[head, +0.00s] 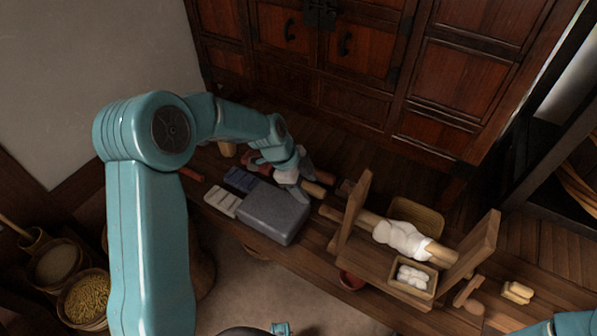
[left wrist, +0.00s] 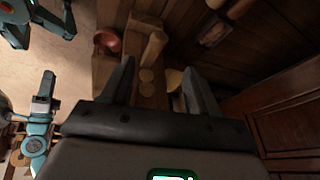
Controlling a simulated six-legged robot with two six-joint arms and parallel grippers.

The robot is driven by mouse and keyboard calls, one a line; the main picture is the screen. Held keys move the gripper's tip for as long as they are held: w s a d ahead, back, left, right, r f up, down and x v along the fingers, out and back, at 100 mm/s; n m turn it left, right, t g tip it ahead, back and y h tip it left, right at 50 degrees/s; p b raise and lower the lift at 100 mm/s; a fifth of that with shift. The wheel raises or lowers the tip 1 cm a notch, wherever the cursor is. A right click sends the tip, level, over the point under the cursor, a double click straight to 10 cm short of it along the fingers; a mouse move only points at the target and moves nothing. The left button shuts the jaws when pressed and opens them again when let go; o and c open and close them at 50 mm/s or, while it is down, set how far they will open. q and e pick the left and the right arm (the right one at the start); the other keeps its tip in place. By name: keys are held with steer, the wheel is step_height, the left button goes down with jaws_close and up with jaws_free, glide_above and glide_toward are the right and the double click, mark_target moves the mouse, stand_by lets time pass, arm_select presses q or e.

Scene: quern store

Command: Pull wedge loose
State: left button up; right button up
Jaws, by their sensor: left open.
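My left gripper (head: 303,180) hangs over the bench behind the grey block, its fingers apart. In the left wrist view its two fingers (left wrist: 160,85) are spread, with pale wooden pieces (left wrist: 153,50) beyond the gap; I see nothing gripped. A wooden stand (head: 356,212) with two uprights carries a shaft wrapped in white cloth (head: 402,240). I cannot tell for certain which piece is the wedge. A small brown wooden piece (head: 468,293) lies to the right of the stand, and a small block (head: 345,187) lies left of it.
The grey block (head: 272,212) sits beside light and dark bars (head: 222,201). A small box of white pieces (head: 412,278) stands at the stand's front. Pale blocks (head: 517,292) lie at right. Red bowls (head: 351,281) and baskets (head: 88,297) are near. A wooden cabinet (head: 330,50) stands behind.

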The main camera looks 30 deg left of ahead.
arm_select(q)
steer(key=v, duration=0.5)
stand_by(0.3)
steer(key=s+d+f+n+g, duration=0.1)
steer(key=s+d+f+n, duration=0.35)
steer(key=f, duration=0.35)
steer(key=s+d+f+n, duration=0.4)
steer(key=s+f, duration=0.1)
steer(key=f, duration=0.3)
steer(key=s+d+f+n+g, duration=0.1)
steer(key=s+d+f+n, duration=0.2)
steer(key=s+n, duration=0.3)
steer(key=s+d+f+n, duration=0.3)
steer(key=s+n, duration=0.1)
steer(key=s, duration=0.4)
step_height(320, 180, up, 14)
steer(key=p, duration=1.4)
steer(key=shift+w+a+m, duration=0.25)
steer(key=shift+w+m, duration=0.1)
steer(key=shift+f, duration=0.15)
